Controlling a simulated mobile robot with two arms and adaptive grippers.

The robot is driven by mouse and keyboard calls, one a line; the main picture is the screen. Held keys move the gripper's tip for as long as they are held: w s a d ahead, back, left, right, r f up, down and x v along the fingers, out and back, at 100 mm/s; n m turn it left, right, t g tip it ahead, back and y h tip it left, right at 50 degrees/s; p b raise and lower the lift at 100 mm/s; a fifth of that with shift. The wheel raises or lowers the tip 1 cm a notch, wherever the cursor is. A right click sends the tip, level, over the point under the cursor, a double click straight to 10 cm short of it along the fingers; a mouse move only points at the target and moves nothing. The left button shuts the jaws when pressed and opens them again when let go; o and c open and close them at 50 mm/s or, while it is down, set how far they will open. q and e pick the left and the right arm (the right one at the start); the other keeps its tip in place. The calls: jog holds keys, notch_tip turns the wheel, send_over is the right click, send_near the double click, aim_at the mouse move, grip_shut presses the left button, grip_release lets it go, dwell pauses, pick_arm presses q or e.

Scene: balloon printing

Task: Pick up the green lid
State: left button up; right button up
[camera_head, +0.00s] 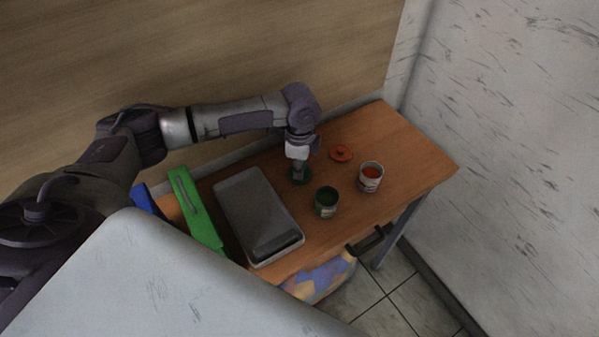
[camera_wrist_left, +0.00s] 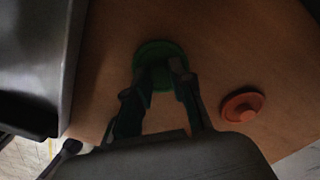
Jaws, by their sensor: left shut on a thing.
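The green lid (camera_head: 305,179) is at the wooden table's surface, below my left gripper (camera_head: 299,170). In the left wrist view the green lid (camera_wrist_left: 150,47) shows as a round disc, and my left gripper (camera_wrist_left: 160,78) is shut on its middle. The fingers hide part of the lid. I cannot tell whether the lid is resting on the table or slightly above it. My right gripper is in neither view.
A can of green paint (camera_head: 326,202) and a can of red paint (camera_head: 370,177) stand open on the table (camera_head: 415,150). A red lid (camera_head: 341,153) lies behind them. A grey device (camera_head: 250,205), a green case (camera_head: 195,208) and a blue object (camera_head: 146,199) are on the left.

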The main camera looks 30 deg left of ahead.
pick_arm(q)
jog(key=shift+s+f, duration=0.2)
jog(key=shift+f, duration=0.05)
